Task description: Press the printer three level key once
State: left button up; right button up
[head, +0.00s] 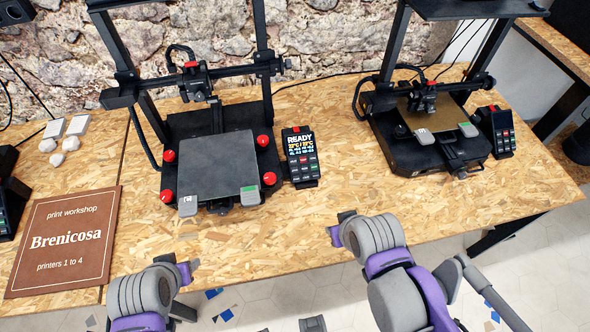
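Two printers show in full in the head view: a middle printer (218,165) with a grey bed, and a right printer (425,110) with a tan bed. The middle printer's control box (301,157) stands at its right, with a lit screen reading READY above rows of small red and grey keys. The right printer's control box (502,132) is smaller in view. I cannot read key labels or printer numbers.
A brown sign (64,242) reading "Brenicosa, printers 1 to 4" lies at the left. Small white pieces (58,158) lie behind it. A dark device (8,205) is cut off at the left edge. Bare wooden tabletop (440,205) lies in front of the right printer.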

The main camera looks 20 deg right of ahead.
grip_shut()
dwell(1.3)
